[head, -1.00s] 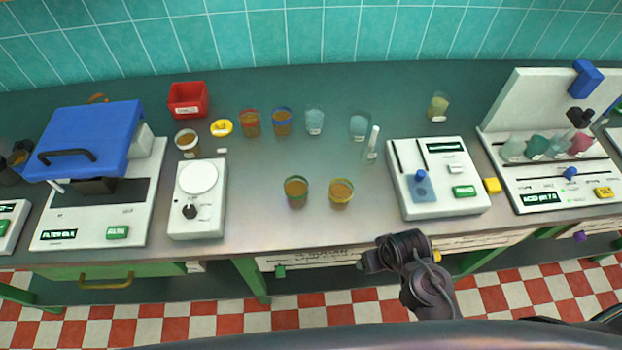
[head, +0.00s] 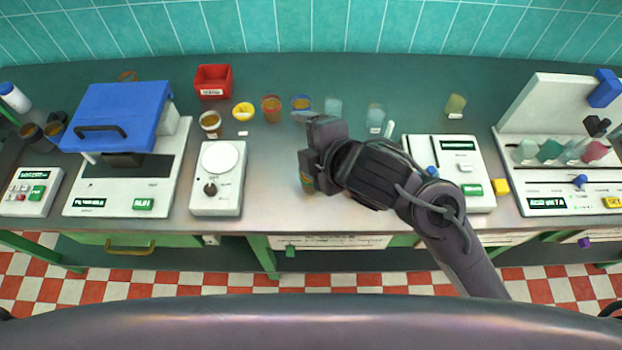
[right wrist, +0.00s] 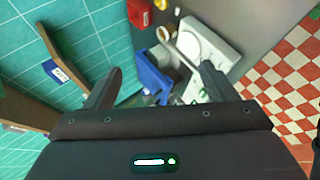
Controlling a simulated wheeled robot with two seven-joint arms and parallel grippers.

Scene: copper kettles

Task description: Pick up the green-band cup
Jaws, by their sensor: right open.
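My left gripper is not in view.
A white hotplate (head: 217,180) is to the left, and a white instrument (head: 452,165) is to the right, partly behind my arm. A red bin (head: 213,80) stands at the back.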

